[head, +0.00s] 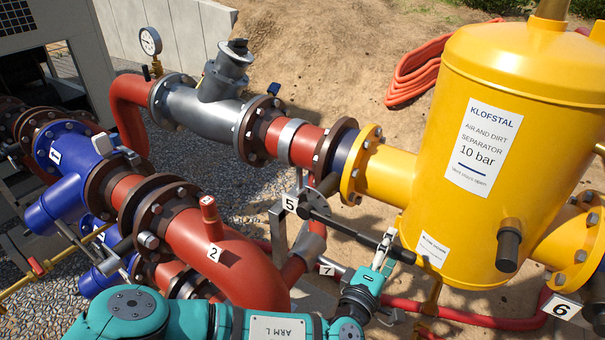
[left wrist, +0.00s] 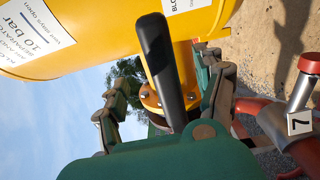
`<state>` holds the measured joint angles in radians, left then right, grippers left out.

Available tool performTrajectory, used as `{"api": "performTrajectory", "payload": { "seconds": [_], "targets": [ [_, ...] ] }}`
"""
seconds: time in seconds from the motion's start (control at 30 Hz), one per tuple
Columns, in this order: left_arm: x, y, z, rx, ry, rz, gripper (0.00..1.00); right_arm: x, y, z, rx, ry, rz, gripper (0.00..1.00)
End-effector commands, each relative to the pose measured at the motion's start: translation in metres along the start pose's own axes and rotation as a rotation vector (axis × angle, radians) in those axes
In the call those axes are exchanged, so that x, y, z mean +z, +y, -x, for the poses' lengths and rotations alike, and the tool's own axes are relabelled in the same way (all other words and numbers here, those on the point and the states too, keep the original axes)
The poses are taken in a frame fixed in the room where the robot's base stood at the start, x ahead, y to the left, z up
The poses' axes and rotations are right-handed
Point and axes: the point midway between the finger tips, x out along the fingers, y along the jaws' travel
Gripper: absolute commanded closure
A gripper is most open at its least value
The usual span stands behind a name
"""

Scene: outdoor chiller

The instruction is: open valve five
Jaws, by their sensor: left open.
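Valve five carries a white "5" tag (head: 290,202) beside the blue and yellow flanges. Its long black lever (head: 345,230) runs from the tag toward the lower right, in front of the yellow separator tank. My left gripper (head: 386,248) is open at the lever's outer end. In the left wrist view the black lever (left wrist: 164,70) lies between the two spread fingers of my left gripper (left wrist: 168,88), with a gap on each side. I cannot tell whether any finger touches it. My right gripper is not in view.
The yellow separator tank (head: 520,130) stands close behind my left gripper. A "7" tag (head: 327,269) and a red pipe (head: 450,318) are below it. A "6" tag (head: 562,307) is at lower right.

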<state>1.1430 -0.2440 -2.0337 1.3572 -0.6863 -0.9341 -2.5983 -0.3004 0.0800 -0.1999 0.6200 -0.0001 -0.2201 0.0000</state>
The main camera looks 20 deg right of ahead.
Motion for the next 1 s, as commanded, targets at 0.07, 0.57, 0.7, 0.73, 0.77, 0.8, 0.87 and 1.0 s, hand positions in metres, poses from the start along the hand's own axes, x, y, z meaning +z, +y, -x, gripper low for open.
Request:
{"api": "performTrajectory", "payload": {
  "seconds": [0.07,0.57,0.7,0.73,0.77,0.8,0.87,1.0],
  "targets": [
    [0.000,0.000,0.000,0.000,0.000,0.000,0.22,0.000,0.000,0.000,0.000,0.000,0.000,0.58],
    [0.000,0.003,0.029,-0.003,0.001,0.002,0.22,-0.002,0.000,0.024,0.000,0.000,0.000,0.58],
    [0.000,0.004,0.046,-0.003,0.001,0.002,0.22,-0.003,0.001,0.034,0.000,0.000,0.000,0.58],
    [0.000,0.004,0.050,-0.003,0.000,0.002,0.22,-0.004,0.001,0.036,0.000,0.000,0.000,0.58],
    [0.000,0.003,0.053,-0.003,0.000,0.002,0.22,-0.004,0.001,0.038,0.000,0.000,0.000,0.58],
    [0.000,0.003,0.058,-0.004,0.000,0.002,0.22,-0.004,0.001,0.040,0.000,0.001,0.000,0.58],
    [0.000,0.002,0.063,-0.002,0.000,0.001,0.22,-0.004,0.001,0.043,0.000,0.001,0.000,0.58],
    [0.000,0.001,0.070,-0.001,0.000,0.001,0.22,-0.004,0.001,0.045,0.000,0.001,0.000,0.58]
  ]
}}
